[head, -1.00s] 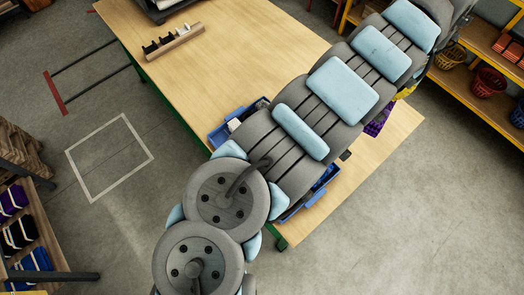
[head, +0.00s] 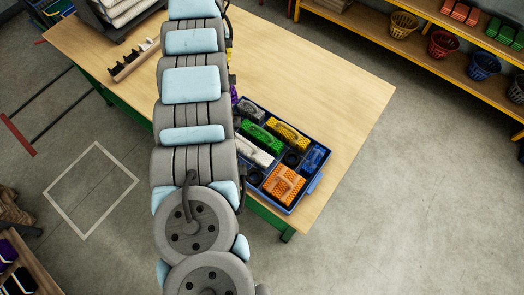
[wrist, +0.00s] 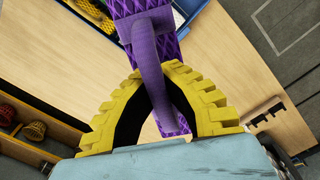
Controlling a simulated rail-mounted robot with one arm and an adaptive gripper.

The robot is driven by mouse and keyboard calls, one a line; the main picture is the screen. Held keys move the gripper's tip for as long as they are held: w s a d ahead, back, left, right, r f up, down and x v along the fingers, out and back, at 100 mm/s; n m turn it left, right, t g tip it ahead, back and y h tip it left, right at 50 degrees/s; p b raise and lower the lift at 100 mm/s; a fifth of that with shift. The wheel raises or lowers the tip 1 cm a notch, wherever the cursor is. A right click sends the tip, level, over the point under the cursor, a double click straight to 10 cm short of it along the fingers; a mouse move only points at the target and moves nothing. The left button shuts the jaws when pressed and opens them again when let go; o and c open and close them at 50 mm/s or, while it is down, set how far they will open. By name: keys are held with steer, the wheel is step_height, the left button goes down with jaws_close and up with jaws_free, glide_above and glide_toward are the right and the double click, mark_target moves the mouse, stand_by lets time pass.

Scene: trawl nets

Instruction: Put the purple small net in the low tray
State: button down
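The purple small net (wrist: 150,45) is a purple diamond-patterned block with an arched handle. In the wrist view my gripper (wrist: 172,68) has its yellow fingers closed around the handle, and the net hangs beyond them. In the head view only a sliver of purple (head: 234,94) shows beside my arm, which hides the gripper. A blue tray (head: 317,184) on the table holds several coloured net blocks in compartments. A dark tray-like holder with white stacks (head: 125,12) is at the table's far left. I cannot tell which is the low tray.
The wooden table (head: 345,85) is clear on its right side. A small rack with black slots (head: 133,58) stands near its left edge. Yellow shelving (head: 430,50) with baskets is at the upper right. A white square outline (head: 90,190) marks the floor at left.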

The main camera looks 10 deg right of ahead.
steer(key=shift+w+a+f+n+p, duration=0.15)
steer(key=shift+w+a+f+n, duration=0.1)
steer(key=shift+f, duration=0.3)
steer(key=shift+w+a+f+n+p, duration=0.1)
steer(key=shift+a+f+n+p, duration=0.1)
steer(key=shift+f, duration=0.35)
steer(key=shift+a+f, duration=0.15)
steer(key=shift+s+a+f, duration=0.1)
steer(key=shift+f, duration=0.2)
steer(key=shift+s+a+f+n, duration=0.1)
steer(key=shift+a+f+n, duration=0.15)
steer(key=shift+f, duration=0.2)
steer(key=shift+a+f+p, duration=0.25)
steer(key=shift+f+p, duration=0.05)
steer(key=shift+d+f, duration=0.1)
steer(key=shift+f, duration=0.15)
stand_by(0.5)
steer(key=shift+f+n, duration=0.25)
steer(key=shift+n, duration=0.05)
